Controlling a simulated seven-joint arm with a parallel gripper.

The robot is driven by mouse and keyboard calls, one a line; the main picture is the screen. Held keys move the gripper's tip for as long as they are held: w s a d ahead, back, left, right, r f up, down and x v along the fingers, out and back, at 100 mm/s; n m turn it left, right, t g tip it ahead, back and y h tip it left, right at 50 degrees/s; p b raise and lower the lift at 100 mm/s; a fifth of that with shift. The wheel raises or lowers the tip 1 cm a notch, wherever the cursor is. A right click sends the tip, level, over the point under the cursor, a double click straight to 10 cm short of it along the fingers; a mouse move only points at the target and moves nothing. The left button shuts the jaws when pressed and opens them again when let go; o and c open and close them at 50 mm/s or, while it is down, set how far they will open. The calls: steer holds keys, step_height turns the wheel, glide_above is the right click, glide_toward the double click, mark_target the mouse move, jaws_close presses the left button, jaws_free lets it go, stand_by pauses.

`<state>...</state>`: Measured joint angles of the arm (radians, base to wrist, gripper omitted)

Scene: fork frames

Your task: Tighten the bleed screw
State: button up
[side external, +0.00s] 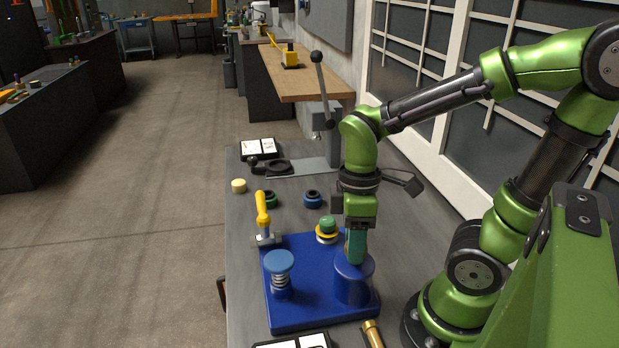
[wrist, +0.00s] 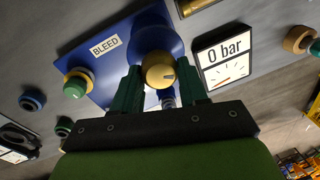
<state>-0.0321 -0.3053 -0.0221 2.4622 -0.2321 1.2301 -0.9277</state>
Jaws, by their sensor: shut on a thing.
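The bleed screw, a round brass knob with a dark mark (wrist: 158,70), sits at the blue cylinder (side external: 352,282) on the right of the blue base plate (side external: 312,322). My gripper (side external: 357,256) points down over that cylinder. In the wrist view its two dark green fingers (wrist: 160,78) stand on either side of the knob and are shut on it. In the side view the fingers mostly hide the knob. A white BLEED label (wrist: 104,46) lies on the plate. A gauge card (wrist: 223,55) beside the plate reads 0 bar.
The plate also carries a blue-capped spring plunger (side external: 279,262), a yellow-handled lever (side external: 262,208) and a green knob with a yellow ring (side external: 327,225). A brass cylinder (side external: 373,334) lies at the front.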

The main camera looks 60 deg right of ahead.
steer(key=m, duration=0.6)
steer(key=shift+d+t, duration=0.1)
steer(key=shift+t, duration=0.3)
steer(key=m, duration=0.6)
steer(key=shift+d+r+m+t, duration=0.1)
steer(key=shift+m+t, duration=0.2)
steer(key=shift+t, duration=0.1)
steer(key=o, duration=1.1)
steer(key=shift+s, duration=0.1)
steer(key=r, duration=0.5)
steer(key=d+r, duration=0.1)
steer(key=r, duration=0.5)
steer(key=s+r, duration=0.1)
steer(key=r, duration=0.4)
steer(key=shift+d+r, duration=0.3)
steer(key=shift+r, duration=0.05)
